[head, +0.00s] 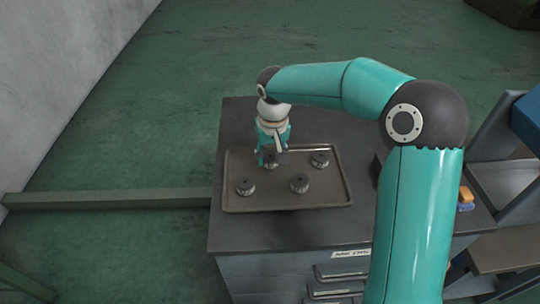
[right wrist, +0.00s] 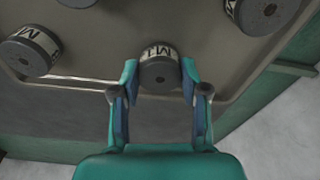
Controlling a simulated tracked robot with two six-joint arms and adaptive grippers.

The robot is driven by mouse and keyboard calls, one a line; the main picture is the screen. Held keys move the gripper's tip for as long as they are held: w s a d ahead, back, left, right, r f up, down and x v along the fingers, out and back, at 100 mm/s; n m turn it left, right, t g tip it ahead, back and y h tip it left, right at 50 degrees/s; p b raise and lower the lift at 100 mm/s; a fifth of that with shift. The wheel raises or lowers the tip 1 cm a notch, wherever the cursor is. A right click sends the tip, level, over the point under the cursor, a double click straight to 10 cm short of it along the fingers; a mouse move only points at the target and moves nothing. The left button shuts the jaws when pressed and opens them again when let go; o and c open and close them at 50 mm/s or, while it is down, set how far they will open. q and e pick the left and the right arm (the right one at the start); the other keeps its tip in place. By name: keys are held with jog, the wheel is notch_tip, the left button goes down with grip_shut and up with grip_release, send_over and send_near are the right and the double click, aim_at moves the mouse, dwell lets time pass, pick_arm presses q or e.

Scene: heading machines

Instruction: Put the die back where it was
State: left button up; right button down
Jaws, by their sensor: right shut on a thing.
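My right gripper (head: 272,152) is over the back left part of a grey tray (head: 285,204) in the head view. In the right wrist view my right gripper (right wrist: 160,82) is shut on a round dark die (right wrist: 160,72) with a pale label band. This held die (head: 271,163) is at or just above the tray; I cannot tell whether it touches. Other dies are on the tray: front left (head: 245,187), front right (head: 299,183) and back right (head: 320,160). My left gripper is not in view.
The tray lies on the dark top of a drawer cabinet (head: 235,235). A yellow and blue object (head: 466,198) is at the cabinet's right edge. A green beam (head: 110,199) lies on the floor to the left. A pale wall (head: 60,70) stands at the left.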

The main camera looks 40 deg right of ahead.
aim_at(272, 161)
jog(key=shift+f, duration=0.15)
jog(key=c, duration=0.6)
grip_release()
notch_tip(272, 161, up, 12)
jog(key=s, duration=0.1)
jog(key=shift+a, duration=0.25)
jog(key=shift+s, duration=0.15)
